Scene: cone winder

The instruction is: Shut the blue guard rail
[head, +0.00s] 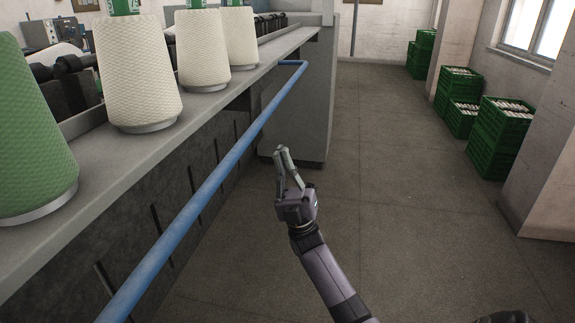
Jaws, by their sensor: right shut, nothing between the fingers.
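The blue guard rail (205,190) is a long round bar along the front of the grey winder. It runs from the bottom left to the far end, where it bends in toward the machine. My right gripper (282,152) is over the floor to the right of the rail, its fingers together and empty. A gap shows between the fingers and the rail in the picture, and they do not appear to touch. My left gripper is not in view.
Cream yarn cones (138,72) and a green cone (28,140) stand on the machine's grey ledge (105,168). Green crates (497,135) with bobbins line the right wall. The floor (400,190) between is clear.

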